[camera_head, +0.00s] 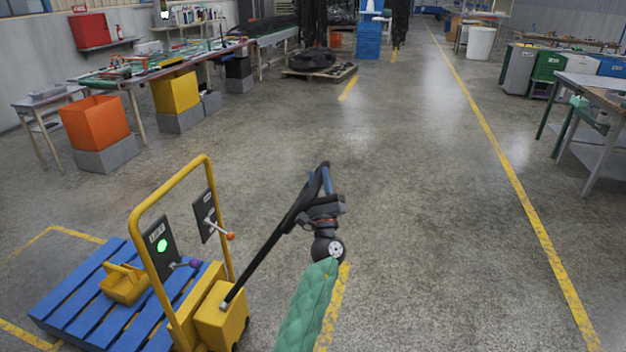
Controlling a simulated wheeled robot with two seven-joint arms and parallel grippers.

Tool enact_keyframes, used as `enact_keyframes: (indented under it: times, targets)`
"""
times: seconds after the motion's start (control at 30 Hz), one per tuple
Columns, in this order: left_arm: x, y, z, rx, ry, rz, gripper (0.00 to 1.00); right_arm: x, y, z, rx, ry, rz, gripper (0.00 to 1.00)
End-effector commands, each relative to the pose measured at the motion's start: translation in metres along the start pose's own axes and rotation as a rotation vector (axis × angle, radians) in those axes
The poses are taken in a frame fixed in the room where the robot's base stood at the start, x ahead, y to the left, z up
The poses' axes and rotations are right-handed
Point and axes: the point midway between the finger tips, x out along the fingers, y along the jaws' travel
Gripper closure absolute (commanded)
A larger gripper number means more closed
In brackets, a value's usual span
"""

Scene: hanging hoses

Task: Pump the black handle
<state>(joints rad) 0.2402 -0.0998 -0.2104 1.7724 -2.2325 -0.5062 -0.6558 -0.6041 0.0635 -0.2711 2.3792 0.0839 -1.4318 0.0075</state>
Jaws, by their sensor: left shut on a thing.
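The black handle (262,262) slants up and to the right from the yellow pump housing (220,315) of a yellow-framed cart. Its top end is a loop with blue parts (327,180). My left gripper (314,209), on a green padded arm, is at the upper part of the handle, just under the loop, and is shut on it. The wrist hides part of the handle there, and the fingertips are hard to make out. My right gripper is not in view.
A blue pallet (75,297) with a yellow basket (124,284) lies at the cart's left. The cart's yellow frame (137,240) carries two dark panels, one with a green light (162,246). Open floor lies ahead and right. Workbenches line both sides.

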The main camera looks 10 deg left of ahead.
Motion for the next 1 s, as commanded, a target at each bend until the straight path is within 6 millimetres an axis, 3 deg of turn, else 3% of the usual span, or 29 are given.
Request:
enact_keyframes:
  times: [0.57,0.6,0.67,1.0]
  targets:
    - [-0.0034,-0.0017,-0.0036,0.005,0.001,-0.003,1.0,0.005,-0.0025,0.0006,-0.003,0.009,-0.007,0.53]
    - [-0.0034,-0.0017,-0.0035,0.005,0.001,-0.004,0.67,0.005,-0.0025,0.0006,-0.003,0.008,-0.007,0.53]
    - [-0.0033,-0.0018,-0.0034,0.005,0.001,-0.004,0.55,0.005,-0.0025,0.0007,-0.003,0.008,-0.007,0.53]
    - [-0.0054,-0.0022,-0.0034,0.005,0.001,-0.005,0.53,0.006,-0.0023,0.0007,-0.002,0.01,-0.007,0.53]
